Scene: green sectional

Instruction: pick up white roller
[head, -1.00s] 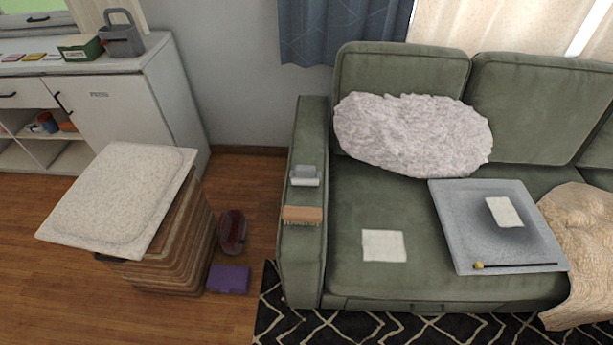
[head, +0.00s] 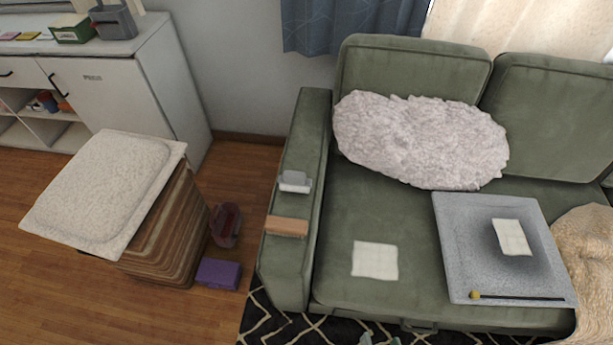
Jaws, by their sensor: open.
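The white roller appears to be the small white and grey item (head: 295,181) lying on the top of the sofa's left armrest (head: 301,140). Its white part faces the front and a grey part shows behind it. A brown wooden brush (head: 286,226) lies in front of it on the same armrest, a little apart. Nothing covers the roller.
A fluffy pillow (head: 420,140), a white cloth (head: 375,260) and a grey tray (head: 465,285) lie on the green sofa. A cushion-topped wicker hamper (head: 105,190) stands left. A purple box (head: 218,273) and a dark red item (head: 225,224) lie on the floor. Small pale shapes at the bottom edge are unclear.

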